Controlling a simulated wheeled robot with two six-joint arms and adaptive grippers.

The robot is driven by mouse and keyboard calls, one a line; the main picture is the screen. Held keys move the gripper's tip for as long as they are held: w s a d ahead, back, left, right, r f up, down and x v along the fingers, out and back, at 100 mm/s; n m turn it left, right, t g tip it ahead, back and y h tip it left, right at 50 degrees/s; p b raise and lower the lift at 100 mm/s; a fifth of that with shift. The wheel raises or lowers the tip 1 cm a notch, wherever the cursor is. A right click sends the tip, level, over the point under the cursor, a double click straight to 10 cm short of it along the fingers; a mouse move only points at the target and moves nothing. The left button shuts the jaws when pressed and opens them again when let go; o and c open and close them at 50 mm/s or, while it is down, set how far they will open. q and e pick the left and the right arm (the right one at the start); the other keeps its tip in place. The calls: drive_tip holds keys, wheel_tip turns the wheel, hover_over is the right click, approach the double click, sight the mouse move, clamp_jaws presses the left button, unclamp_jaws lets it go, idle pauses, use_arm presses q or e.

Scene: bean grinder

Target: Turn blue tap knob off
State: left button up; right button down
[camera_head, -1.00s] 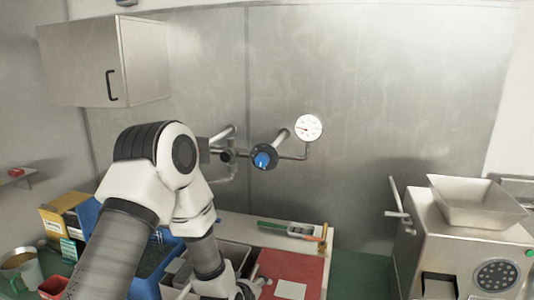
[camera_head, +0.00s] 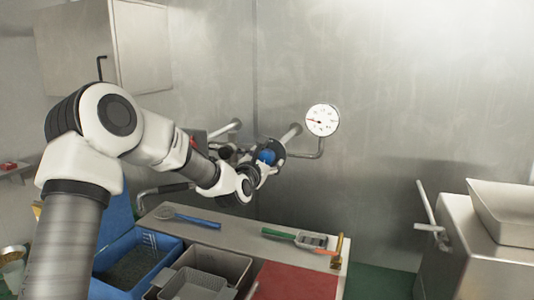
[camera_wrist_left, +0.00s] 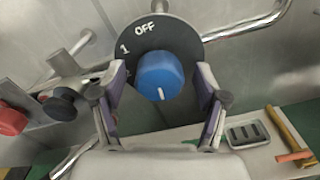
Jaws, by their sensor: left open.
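The blue tap knob (camera_head: 267,156) is on the pipework at the metal back wall. In the left wrist view the blue knob (camera_wrist_left: 160,72) sits on a round dark dial (camera_wrist_left: 183,30) marked OFF at the top and 1 at the upper left. The knob's white mark points down, away from OFF. My left gripper (camera_head: 263,168) is at the knob. In the left wrist view its open fingers (camera_wrist_left: 163,88) stand on either side of the knob, with gaps visible; I see no clear contact. My right gripper is out of view.
A white gauge (camera_head: 322,120) is right of the knob on a pipe. A red knob (camera_wrist_left: 12,122) is left in the wrist view. Below are a blue bin (camera_head: 150,262), grey trays (camera_head: 222,264) and a shelf with tools (camera_head: 300,238). A grinder (camera_head: 480,250) stands right.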

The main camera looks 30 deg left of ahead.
use_arm(q)
drive_tip(key=shift+w+a+f, duration=0.3)
drive_tip(key=shift+w, duration=0.35)
drive_tip(key=shift+s+r, duration=0.1)
drive_tip(key=shift+s, duration=0.05)
drive_tip(key=shift+s+d+r, duration=0.1)
drive_tip(key=shift+s, duration=0.05)
drive_tip(key=shift+c, duration=1.3)
drive_tip(key=shift+s+d+r, duration=0.1)
drive_tip(key=c, duration=0.9)
